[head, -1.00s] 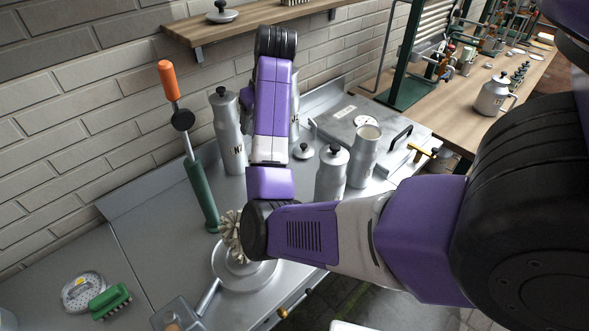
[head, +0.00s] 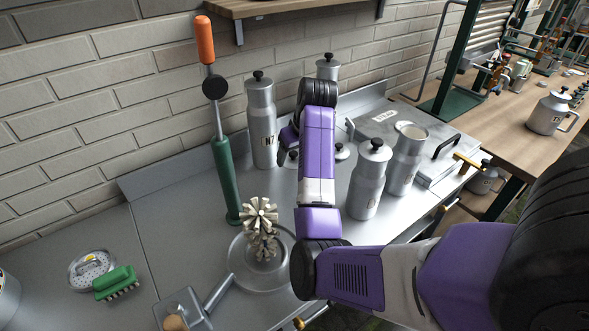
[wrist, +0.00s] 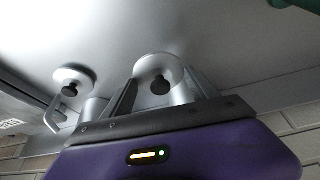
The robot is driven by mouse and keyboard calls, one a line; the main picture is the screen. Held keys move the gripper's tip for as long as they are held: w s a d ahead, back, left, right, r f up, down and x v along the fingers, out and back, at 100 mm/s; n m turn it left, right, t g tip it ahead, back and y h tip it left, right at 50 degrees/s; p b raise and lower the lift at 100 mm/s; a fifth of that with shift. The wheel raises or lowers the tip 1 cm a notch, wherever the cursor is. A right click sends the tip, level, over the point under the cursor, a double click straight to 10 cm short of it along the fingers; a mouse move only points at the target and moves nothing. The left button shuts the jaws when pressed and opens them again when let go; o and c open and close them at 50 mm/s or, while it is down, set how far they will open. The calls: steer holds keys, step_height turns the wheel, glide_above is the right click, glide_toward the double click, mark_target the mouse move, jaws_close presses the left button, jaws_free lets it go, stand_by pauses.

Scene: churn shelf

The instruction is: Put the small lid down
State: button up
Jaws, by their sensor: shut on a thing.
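My gripper (head: 288,145) is low over the steel counter, behind my arm and partly hidden by it. In the wrist view my gripper (wrist: 160,90) is shut on the small lid (wrist: 157,66), a grey disc with a black knob between the fingers. In the head view a bit of this lid (head: 292,156) shows just below the gripper. I cannot tell whether it touches the counter. A second grey lid with a black knob (head: 341,152) lies on the counter to the right; in the wrist view a similar lid (wrist: 73,75) shows at left.
A bottle (head: 262,130) marked N7 stands left of my gripper, another (head: 328,67) behind. A capped bottle (head: 367,182) and an open can (head: 405,165) stand right. A wooden shelf (head: 290,8) hangs above.

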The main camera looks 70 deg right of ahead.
mark_target(294, 167)
steer(key=shift+f, duration=2.35)
steer(key=o, duration=1.5)
steer(key=shift+f, duration=0.1)
steer(key=shift+o, duration=0.2)
steer(key=p+v, duration=0.4)
steer(key=v, duration=0.8)
